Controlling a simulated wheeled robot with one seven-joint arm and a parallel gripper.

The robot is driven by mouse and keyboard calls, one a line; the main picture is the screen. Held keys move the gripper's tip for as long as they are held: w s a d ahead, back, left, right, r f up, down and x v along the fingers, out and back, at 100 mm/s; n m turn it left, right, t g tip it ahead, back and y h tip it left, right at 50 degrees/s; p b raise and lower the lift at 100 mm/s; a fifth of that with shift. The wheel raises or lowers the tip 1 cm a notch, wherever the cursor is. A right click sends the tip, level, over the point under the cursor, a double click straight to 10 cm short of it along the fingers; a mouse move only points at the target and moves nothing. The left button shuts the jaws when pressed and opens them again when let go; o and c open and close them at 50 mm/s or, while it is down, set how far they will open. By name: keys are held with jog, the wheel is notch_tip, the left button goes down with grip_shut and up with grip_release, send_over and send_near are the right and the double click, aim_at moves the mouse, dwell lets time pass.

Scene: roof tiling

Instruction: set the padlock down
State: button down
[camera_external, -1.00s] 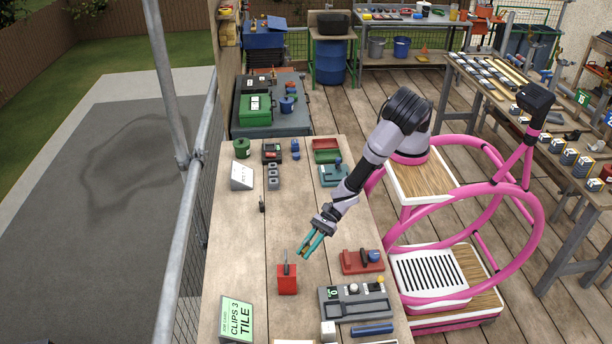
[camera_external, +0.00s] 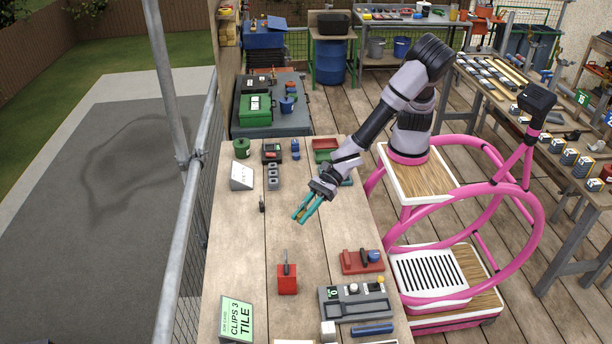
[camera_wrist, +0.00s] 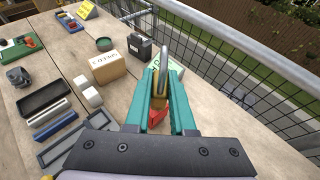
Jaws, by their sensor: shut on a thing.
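My gripper (camera_external: 300,218) has teal fingers and is over the middle of the wooden bench, apparently above its surface. The fingers hide part of the padlock's body. In the external view the padlock is too small and covered to make out clearly.
A red block (camera_external: 287,280) with a dark upright piece stands nearer the camera. A red holder (camera_external: 362,263), a grey panel (camera_external: 355,305) and a "CLIPS 3 TILE" sign (camera_external: 236,318) are around it. The bench top (camera_external: 238,240) left of my gripper is mostly clear.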

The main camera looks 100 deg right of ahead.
jog(key=shift+w+a+f, duration=0.15)
jog(key=shift+w+a, duration=0.1)
jog(key=shift+w, duration=0.15)
jog(key=w+a+f+m+t+h, duration=0.1)
jog(key=w+a+m+t+h, duration=0.1)
jog(key=w+a, duration=0.35)
jog(key=m+h, duration=0.2)
send_over(290, 315)
jog(key=shift+t, duration=0.4)
notch_tip(290, 315, down, 22)
jog(key=shift+w+r, duration=0.1)
jog(key=shift+r, duration=0.05)
jog(key=shift+f, duration=2.1)
jog(key=shift+f, duration=0.15)
jog(key=c, duration=0.8)
grip_release()
jog(key=shift+o, duration=0.2)
